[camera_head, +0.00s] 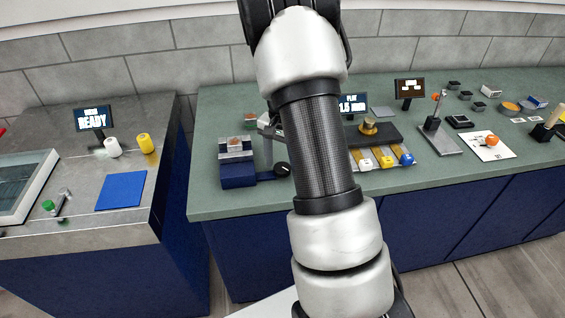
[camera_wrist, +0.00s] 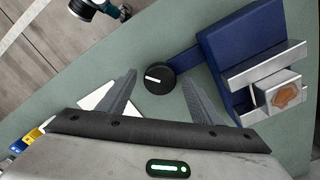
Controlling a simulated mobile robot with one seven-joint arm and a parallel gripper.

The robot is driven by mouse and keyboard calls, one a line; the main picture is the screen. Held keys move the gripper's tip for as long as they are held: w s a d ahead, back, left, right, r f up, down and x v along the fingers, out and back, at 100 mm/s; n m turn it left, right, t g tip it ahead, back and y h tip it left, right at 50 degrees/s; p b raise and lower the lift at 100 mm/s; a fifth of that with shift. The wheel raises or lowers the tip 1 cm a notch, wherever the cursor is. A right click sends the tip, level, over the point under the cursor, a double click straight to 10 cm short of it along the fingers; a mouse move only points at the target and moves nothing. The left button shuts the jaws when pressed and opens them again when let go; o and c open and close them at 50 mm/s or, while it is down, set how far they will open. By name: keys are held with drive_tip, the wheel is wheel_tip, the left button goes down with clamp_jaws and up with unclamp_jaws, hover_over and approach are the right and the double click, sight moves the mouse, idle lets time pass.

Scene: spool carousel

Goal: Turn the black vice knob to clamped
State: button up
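The black vice knob (camera_wrist: 159,79) is round with a white pointer line that points left in the wrist view. It also shows as a small dark disc in the head view (camera_head: 282,169), partly beside my arm. The blue vice (camera_wrist: 232,62) with silver jaws is to its right, joined to the knob by a blue bar. A small block with an orange-brown hexagonal top (camera_wrist: 287,95) is at the jaws. My gripper (camera_wrist: 160,75) is open, with one finger on either side of the knob in the wrist view. Finger contact with the knob cannot be told.
A white card (camera_wrist: 97,96) lies left of the fingers. White, yellow and blue blocks (camera_head: 387,162) stand on a rack right of my arm. A phone-like display (camera_head: 353,104) is behind it. The green worktop's front edge (camera_head: 240,209) is close to the vice.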

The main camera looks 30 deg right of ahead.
drive_tip(key=shift+r, duration=0.1)
wheel_tip(320, 180, up, 17)
drive_tip(key=shift+r+p, duration=0.15)
drive_tip(key=shift+p, duration=0.25)
idle(0.5)
